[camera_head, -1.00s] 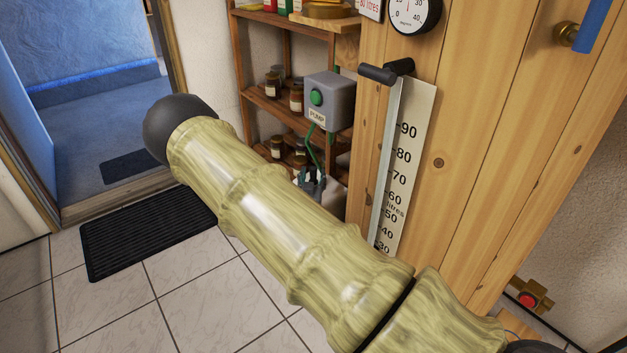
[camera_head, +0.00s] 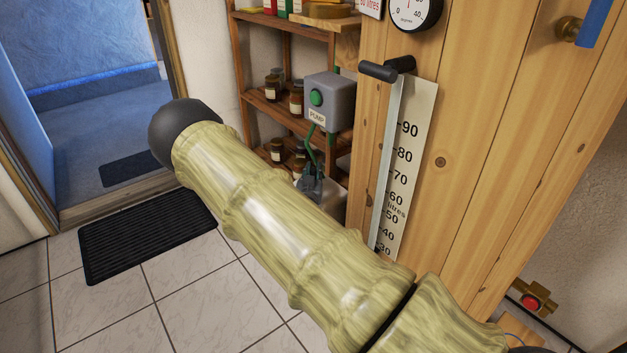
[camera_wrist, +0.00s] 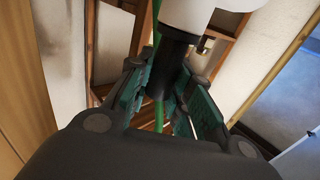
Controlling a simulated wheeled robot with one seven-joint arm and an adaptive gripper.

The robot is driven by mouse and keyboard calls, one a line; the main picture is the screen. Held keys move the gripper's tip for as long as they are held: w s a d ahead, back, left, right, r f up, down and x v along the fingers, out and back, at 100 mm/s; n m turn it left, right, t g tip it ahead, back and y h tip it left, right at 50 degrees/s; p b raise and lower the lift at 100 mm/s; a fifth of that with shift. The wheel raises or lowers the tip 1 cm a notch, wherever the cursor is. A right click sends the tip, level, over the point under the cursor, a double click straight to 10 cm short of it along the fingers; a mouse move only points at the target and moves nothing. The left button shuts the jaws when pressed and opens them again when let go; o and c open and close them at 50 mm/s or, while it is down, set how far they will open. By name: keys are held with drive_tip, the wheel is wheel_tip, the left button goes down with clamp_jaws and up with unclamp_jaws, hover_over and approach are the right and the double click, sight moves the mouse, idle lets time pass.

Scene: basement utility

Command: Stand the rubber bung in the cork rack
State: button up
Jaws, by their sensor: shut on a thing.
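A black cylinder (camera_wrist: 170,66), most likely the rubber bung, sits between the green-padded fingers of my gripper (camera_wrist: 165,88) in the wrist view. My gripper is shut on it. Its end meets a white rounded body (camera_wrist: 205,14); I cannot tell whether they are joined or only touching. In the head view my gripper (camera_head: 311,187) shows small and partly hidden, beside the lower shelves, with the bung not distinct there. I cannot make out the cork rack in either view.
The grey pump box (camera_head: 329,100) with its green hose (camera_head: 311,147) is just above my gripper. A wooden shelf unit (camera_head: 297,124) holds jars. A wooden cabinet (camera_head: 470,150) with a litre scale stands at right. A black mat (camera_head: 147,235) lies on the tiled floor.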

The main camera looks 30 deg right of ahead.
wheel_tip(320, 180, up, 4)
drive_tip(key=shift+r+p, duration=0.1)
drive_tip(key=shift+p, duration=0.85)
drive_tip(key=s+d+p+v, duration=0.2)
drive_tip(key=p+v, duration=0.1)
drive_tip(key=v, duration=1.2)
drive_tip(key=shift+s+r, duration=0.2)
drive_tip(key=shift+r, duration=0.2)
drive_tip(key=shift+a, duration=0.15)
